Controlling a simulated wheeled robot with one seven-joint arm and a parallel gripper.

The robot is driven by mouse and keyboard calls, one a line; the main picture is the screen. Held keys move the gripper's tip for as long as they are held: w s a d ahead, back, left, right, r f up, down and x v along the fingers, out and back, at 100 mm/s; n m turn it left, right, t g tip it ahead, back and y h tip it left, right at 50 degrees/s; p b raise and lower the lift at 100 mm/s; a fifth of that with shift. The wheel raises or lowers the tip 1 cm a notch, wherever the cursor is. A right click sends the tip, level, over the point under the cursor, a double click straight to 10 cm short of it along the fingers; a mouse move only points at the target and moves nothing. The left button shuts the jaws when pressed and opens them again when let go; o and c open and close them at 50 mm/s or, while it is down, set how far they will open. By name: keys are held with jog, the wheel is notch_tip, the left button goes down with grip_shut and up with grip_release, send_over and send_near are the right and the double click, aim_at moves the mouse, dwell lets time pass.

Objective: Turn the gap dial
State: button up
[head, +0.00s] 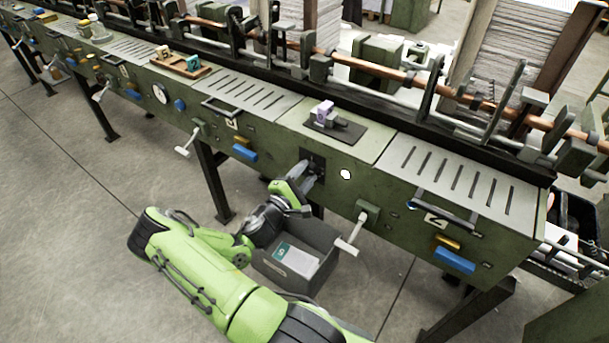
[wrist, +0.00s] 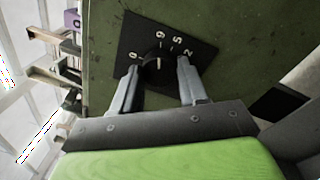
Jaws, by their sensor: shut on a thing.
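The gap dial (wrist: 155,60) shows in the wrist view as a dark knob on a black plate with white numerals around it, mounted on the green machine face. A short pale mark shows on the knob. My gripper (wrist: 160,82) has one finger on each side of the knob and is shut on it; the fingers hide part of the knob's near side. In the head view the dial's dark plate (head: 317,156) is on the front of the machine, and my gripper (head: 312,170) reaches it from the front.
A grey bin (head: 290,262) with papers stands on the floor below the dial. A crank handle (head: 354,232) sticks out from the machine to the right of my gripper. The floor at left is clear.

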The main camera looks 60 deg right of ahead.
jog(key=o, duration=1.1)
jog(key=shift+c, duration=0.2)
jog(key=shift+a, duration=0.1)
jog(key=w+a+f+p, duration=0.1)
jog(key=w+a, duration=0.1)
jog(key=a, duration=1.3)
jog(key=shift+a+p, duration=0.25)
jog(key=shift+p, duration=0.15)
jog(key=shift+f, duration=0.1)
